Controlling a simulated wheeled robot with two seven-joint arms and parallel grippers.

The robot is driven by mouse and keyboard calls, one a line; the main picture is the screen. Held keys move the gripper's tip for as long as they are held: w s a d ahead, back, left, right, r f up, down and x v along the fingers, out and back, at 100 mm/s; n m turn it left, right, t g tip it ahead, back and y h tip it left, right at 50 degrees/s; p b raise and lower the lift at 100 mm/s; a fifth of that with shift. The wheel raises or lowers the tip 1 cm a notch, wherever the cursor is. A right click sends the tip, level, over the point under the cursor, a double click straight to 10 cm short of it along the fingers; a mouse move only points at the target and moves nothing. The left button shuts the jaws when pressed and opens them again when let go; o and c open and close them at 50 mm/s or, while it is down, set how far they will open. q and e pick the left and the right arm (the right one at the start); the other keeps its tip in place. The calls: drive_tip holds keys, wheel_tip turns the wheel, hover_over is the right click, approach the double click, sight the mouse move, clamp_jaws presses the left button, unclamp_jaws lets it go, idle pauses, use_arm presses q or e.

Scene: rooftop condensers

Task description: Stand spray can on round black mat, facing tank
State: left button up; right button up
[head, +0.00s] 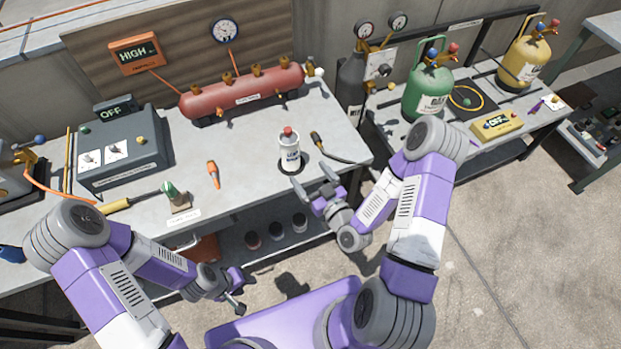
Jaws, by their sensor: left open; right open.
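The white spray can (289,152) with a red cap stands upright on the bench. A dark round edge, which looks like the black mat (283,169), shows around its base, mostly covered by the can. Its label shows on the side toward me. The red tank (240,94) lies lengthwise behind it. My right gripper (313,180) is open and empty, just in front and to the right of the can, apart from it. My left gripper (242,294) is open and empty, low in front of the bench, far from the can.
An orange tool (213,174) and a brush-like thing (175,196) lie to the left. A grey control box (122,150) stands further left. Bench top between orange tool and can is clear.

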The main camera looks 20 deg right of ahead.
drive_tip(key=a+f+g, duration=0.1)
drive_tip(key=f, duration=0.1)
drive_tip(key=s+a+f+g, duration=0.1)
drive_tip(key=f+g, duration=0.1)
drive_tip(key=a+f+g+y, duration=0.1)
drive_tip(key=f, duration=0.2)
drive_tip(key=shift+s+a+f+g, duration=0.1)
drive_tip(key=shift+s+a+g, duration=0.1)
drive_tip(key=shift+g, duration=0.1)
drive_tip(key=s+a+f+m+g, duration=0.2)
drive_tip(key=s+f+g, duration=0.3)
drive_tip(key=s+g, duration=0.1)
drive_tip(key=s+a+f+m+g, duration=0.2)
drive_tip(key=s+f+g, duration=0.4)
drive_tip(key=s, duration=0.3)
drive_tip(key=shift+s+a+m+g, duration=0.3)
drive_tip(key=shift+a+m, duration=0.1)
drive_tip(key=shift+m, duration=0.1)
drive_tip(key=shift+w, duration=0.1)
drive_tip(key=shift+c, duration=0.5)
